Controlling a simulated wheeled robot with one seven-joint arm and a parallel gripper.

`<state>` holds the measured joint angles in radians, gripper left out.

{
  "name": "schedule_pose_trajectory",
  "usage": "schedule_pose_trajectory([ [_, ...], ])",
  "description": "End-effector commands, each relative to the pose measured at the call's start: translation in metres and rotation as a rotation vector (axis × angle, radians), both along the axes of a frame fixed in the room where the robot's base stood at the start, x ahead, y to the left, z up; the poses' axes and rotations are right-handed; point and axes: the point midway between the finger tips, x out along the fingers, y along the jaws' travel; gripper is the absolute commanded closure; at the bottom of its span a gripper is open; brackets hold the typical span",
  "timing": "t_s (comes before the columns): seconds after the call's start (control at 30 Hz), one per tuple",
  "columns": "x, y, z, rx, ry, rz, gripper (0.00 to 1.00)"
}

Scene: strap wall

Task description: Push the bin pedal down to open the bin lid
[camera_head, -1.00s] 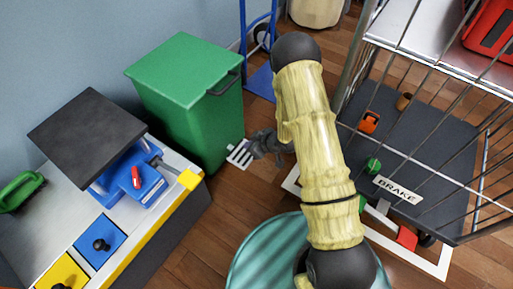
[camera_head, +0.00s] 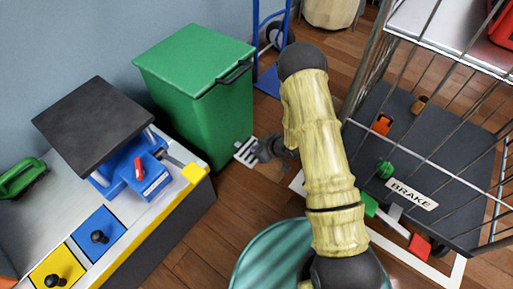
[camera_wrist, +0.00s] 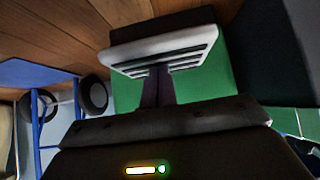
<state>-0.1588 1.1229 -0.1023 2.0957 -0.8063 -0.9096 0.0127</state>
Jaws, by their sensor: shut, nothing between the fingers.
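The green bin (camera_head: 205,115) stands against the wall in the head view, its green lid (camera_head: 195,62) lying shut on top. Its pale slotted pedal (camera_head: 245,150) sticks out low at the front right. My gripper (camera_head: 264,150) is low beside the pedal's right end, fingers shut and empty. In the wrist view the pedal (camera_wrist: 170,48) lies just ahead of the dark fingers (camera_wrist: 158,75), with the green bin (camera_wrist: 215,85) behind. The fingertips overlap the pedal's edge there; I cannot tell whether they touch it.
A workbench (camera_head: 172,205) with a black raised plate stands left of the bin. A blue hand truck (camera_head: 268,82) is behind it. A wire cage cart (camera_head: 430,150) with a BRAKE label is right of my arm. Some wooden floor (camera_head: 225,225) is clear in front of the bin.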

Motion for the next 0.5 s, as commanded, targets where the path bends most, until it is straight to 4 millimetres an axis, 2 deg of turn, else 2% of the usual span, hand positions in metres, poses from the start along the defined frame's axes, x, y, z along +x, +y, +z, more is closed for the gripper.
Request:
schedule_pose_trajectory([
  [0.03, -0.002, -0.002, -0.01, -0.004, 0.008, -0.003, 1.0],
  [0.3, -0.005, -0.005, -0.051, -0.009, 0.013, -0.004, 1.0],
  [0.5, -0.003, -0.005, -0.061, -0.012, 0.009, -0.003, 1.0],
])
